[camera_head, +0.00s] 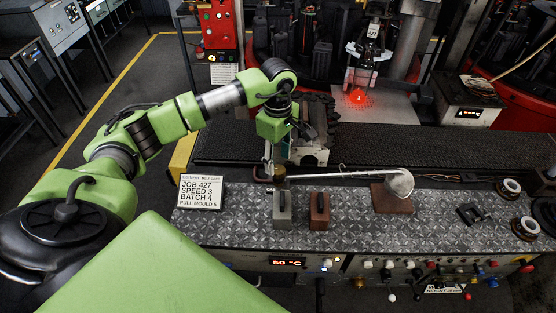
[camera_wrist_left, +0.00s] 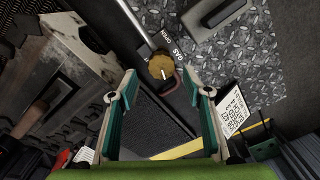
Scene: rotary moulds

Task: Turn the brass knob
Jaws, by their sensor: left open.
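The brass knob (camera_wrist_left: 161,67) shows in the left wrist view as a round golden disc with a slot-like mark, beside a dark strip with pale lettering. In the head view it is small and partly hidden near the left end of the patterned metal console top (camera_head: 345,215). My left gripper (camera_head: 269,166) points down there. In the left wrist view its green-lined fingers (camera_wrist_left: 160,86) are open, with the knob seen between and just beyond the tips. I see no contact with the knob. My right gripper is not in view.
A long-handled ladle (camera_head: 399,183) lies across the console. A grey block (camera_head: 282,208) and a brown block (camera_head: 319,210) with handles stand close to the gripper. A job card (camera_head: 201,191) stands at left. Behind is a dark belt (camera_head: 420,150) and a glowing red mould (camera_head: 357,96).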

